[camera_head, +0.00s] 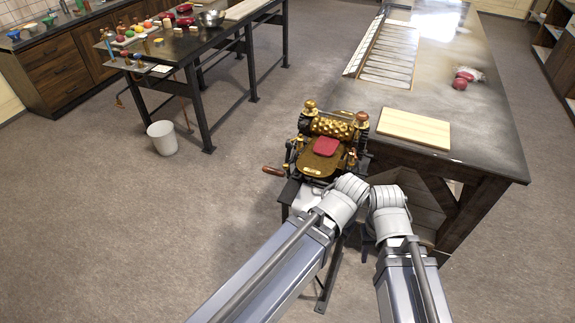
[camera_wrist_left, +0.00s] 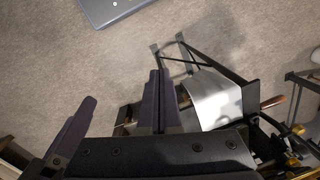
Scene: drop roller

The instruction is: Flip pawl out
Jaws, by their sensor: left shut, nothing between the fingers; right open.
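The drop roller (camera_head: 326,168) is a black and brass machine with brass rollers (camera_head: 332,127) and a red pad on its top. It stands on a narrow stand in front of my arms. I cannot pick out the pawl; it is too small or hidden. My left gripper's dark fingers (camera_wrist_left: 160,76) are together and empty in the left wrist view, beside the stand and a pale metal plate (camera_wrist_left: 214,98). In the head view my wrists hide the left gripper. My right gripper (camera_head: 366,238) shows only as a dark part below its wrist, open.
A wooden-handled crank (camera_head: 273,171) sticks out at the machine's left. A dark worktable (camera_head: 480,125) with a wooden board (camera_head: 414,129) stands close on the right. A white bucket (camera_head: 162,138) is on the floor by another table.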

